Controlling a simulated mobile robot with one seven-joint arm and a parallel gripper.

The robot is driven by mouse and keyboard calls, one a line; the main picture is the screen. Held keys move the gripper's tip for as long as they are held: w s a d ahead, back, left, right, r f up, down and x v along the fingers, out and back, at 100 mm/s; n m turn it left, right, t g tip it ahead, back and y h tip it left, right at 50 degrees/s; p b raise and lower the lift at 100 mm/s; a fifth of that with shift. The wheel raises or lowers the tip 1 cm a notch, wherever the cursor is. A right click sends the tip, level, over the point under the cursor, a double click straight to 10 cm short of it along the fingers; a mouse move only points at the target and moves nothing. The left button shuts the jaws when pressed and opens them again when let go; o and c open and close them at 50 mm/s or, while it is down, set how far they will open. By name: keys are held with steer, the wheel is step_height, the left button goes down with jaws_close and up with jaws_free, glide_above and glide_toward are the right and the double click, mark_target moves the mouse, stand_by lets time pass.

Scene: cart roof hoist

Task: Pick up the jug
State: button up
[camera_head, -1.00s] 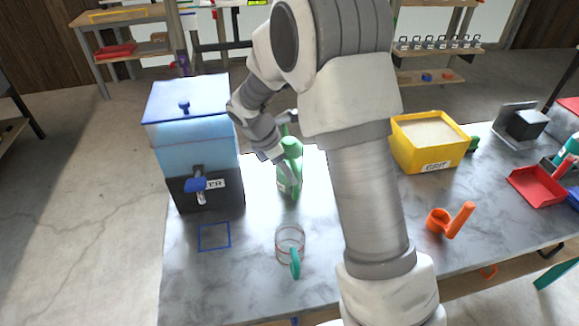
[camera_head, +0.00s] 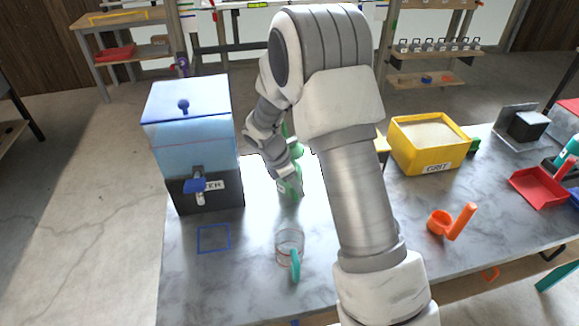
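The jug is a clear cup (camera_head: 287,238) with a teal handle (camera_head: 295,264). It stands upright on the marble-topped table, its handle toward the front edge. My gripper (camera_head: 291,176) is beyond the jug, over or beside a green bottle (camera_head: 292,188), and apart from the jug. My own wrist hides much of the bottle and part of the gripper. The fingers are too small and covered to tell whether they are open, shut or touching the bottle.
A blue-and-black water dispenser (camera_head: 190,150) with a blue tap stands left, behind a blue square outline (camera_head: 214,238). At right are a yellow grit bin (camera_head: 433,158), an orange scoop (camera_head: 440,222) and a red dustpan (camera_head: 538,187). The marble around the jug is clear.

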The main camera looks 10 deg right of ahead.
jaws_close()
steer(key=shift+r, duration=0.1)
stand_by(1.0)
